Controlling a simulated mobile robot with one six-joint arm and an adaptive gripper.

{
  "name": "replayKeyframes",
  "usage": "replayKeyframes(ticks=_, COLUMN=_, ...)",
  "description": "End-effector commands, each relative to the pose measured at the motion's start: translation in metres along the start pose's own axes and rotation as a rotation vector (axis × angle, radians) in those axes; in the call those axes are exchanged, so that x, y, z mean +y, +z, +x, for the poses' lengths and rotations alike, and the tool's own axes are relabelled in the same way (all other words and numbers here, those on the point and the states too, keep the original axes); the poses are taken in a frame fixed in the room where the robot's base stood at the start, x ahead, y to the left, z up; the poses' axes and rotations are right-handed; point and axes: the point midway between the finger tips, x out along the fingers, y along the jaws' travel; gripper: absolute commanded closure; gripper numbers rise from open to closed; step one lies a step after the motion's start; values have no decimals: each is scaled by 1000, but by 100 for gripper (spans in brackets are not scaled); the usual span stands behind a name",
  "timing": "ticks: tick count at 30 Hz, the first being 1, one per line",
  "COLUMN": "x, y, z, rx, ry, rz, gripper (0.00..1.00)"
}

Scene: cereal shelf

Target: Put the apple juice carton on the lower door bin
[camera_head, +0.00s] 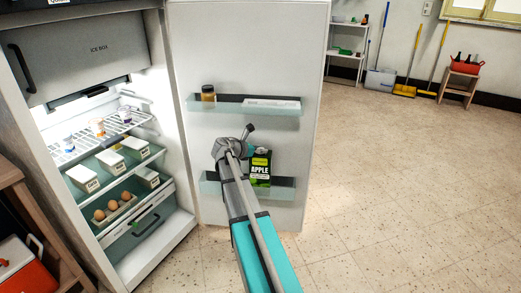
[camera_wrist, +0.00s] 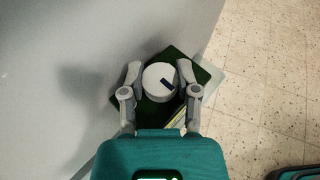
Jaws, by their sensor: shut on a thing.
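The apple juice carton (camera_head: 260,168) is black and green with "APPLE" on its front. In the head view it is at the right part of the lower door bin (camera_head: 210,188), overlapping it. I cannot tell whether it rests on the bin floor. In the wrist view the carton's dark green top (camera_wrist: 187,62) has a white round cap. My gripper (camera_wrist: 160,78) is shut on the carton, with a finger on each side of the cap. In the head view my arm hides the left middle of the bin, and the fingertips are not clear.
The upper door bin (camera_head: 230,108) holds a brown jar (camera_head: 208,93) and a white flat item (camera_head: 271,103). The open fridge at left has a wire shelf (camera_head: 85,140), tubs and eggs (camera_head: 113,206). Open tiled floor (camera_head: 400,200) lies to the right of the door.

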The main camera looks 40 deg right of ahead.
Motion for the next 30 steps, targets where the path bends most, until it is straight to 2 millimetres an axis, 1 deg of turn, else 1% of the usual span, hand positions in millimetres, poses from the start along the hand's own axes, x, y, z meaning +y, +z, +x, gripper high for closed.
replayKeyframes(ticks=6, x=0, y=-1, z=0, rx=3, ry=0, rz=1, gripper=100)
replayKeyframes(ticks=7, x=0, y=-2, z=0, rx=7, ry=0, rz=2, gripper=57)
replayKeyframes(ticks=11, x=0, y=-2, z=0, rx=6, ry=0, rz=2, gripper=33)
replayKeyframes(ticks=12, x=0, y=-2, z=0, rx=6, ry=0, rz=2, gripper=26)
replayKeyframes(ticks=24, x=1, y=-1, z=-2, rx=4, ry=1, rz=1, gripper=25)
replayKeyframes(ticks=30, x=1, y=0, z=-10, rx=3, ry=2, rz=0, gripper=25)
